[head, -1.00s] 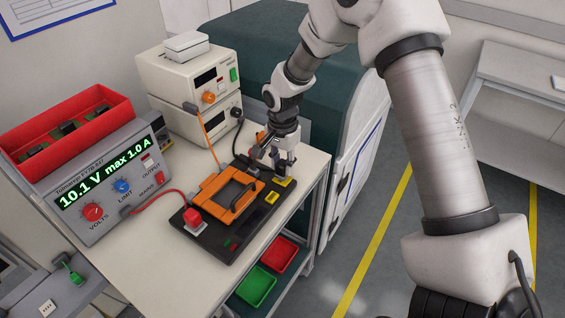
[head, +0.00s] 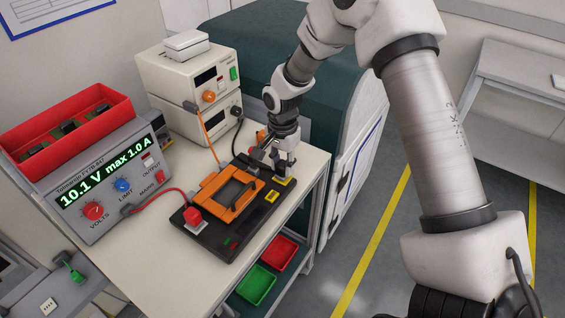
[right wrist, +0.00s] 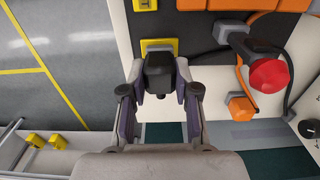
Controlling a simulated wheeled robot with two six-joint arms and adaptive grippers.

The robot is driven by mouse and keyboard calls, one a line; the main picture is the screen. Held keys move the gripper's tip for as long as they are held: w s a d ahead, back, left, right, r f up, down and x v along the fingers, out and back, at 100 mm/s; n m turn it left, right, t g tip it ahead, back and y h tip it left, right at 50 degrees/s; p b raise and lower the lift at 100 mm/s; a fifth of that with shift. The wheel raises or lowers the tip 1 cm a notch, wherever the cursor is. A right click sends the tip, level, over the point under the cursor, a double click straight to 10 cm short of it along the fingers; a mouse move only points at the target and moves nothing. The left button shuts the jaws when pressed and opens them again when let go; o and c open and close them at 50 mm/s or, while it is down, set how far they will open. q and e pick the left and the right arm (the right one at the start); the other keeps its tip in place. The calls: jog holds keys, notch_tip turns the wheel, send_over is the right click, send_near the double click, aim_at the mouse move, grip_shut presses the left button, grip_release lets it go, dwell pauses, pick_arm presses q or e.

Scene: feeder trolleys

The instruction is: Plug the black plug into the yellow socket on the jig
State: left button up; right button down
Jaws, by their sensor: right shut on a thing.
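My right gripper (head: 284,168) is over the far right corner of the dark jig (head: 226,246). In the right wrist view its two fingers (right wrist: 161,82) are shut on the black plug (right wrist: 160,68), one on each side. The plug is in line with the yellow socket (right wrist: 150,46), which shows past its far end and sides. The plug overlaps the socket in this view; I cannot tell how deep it sits. In the head view the socket (head: 287,181) shows just below the fingers, and they largely hide the plug. My left gripper is not in view.
An orange frame with a black handle (head: 228,196) and a red button (head: 193,216) are on the jig. A second yellow socket (head: 271,197) is nearby. A black cable connector and red knob (right wrist: 268,74) lie right of the gripper. Power supplies (head: 104,190) stand at the left.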

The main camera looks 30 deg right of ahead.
jog(key=shift+f, duration=0.2)
jog(key=c, duration=0.8)
grip_release()
jog(key=shift+o, duration=0.2)
notch_tip(320, 180, up, 12)
jog(key=shift+f, duration=0.15)
